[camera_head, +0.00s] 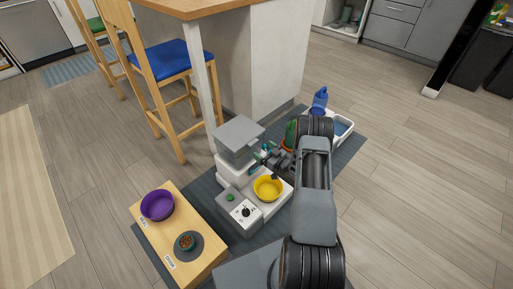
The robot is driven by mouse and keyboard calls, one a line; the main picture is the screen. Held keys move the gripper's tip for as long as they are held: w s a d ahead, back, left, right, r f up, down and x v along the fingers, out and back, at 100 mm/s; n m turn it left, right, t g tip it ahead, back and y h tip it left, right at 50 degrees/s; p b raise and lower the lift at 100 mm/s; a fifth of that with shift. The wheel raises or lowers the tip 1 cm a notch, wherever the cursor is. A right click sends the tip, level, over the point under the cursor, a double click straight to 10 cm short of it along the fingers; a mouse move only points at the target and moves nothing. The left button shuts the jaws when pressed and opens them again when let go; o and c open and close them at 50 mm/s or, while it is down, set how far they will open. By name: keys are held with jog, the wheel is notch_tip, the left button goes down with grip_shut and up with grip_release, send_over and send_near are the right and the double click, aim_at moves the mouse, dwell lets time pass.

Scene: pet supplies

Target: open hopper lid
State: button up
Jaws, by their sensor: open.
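The feeder's hopper has a grey lid (240,132) that lies flat on top and looks closed. The white feeder body (233,168) stands on the floor mat, with a yellow bowl (267,188) in front of it and a control box (240,212) with a green button and a dark dial. My gripper (264,156) is at the right side of the hopper, a little below the lid level. Its jaws are open. Whether it touches the hopper or lid cannot be told. My arm hides part of the area to the right.
A wooden stand (186,254) with a purple bowl (157,205) and a grey dish of kibble (189,245) is at the front left. A blue bottle (319,101) and a water tray (342,127) stand behind my arm. A counter post (205,88) rises close behind the feeder.

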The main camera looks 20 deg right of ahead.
jog(key=shift+b+x, duration=0.6)
jog(key=shift+x, duration=2)
jog(key=shift+c, duration=0.3)
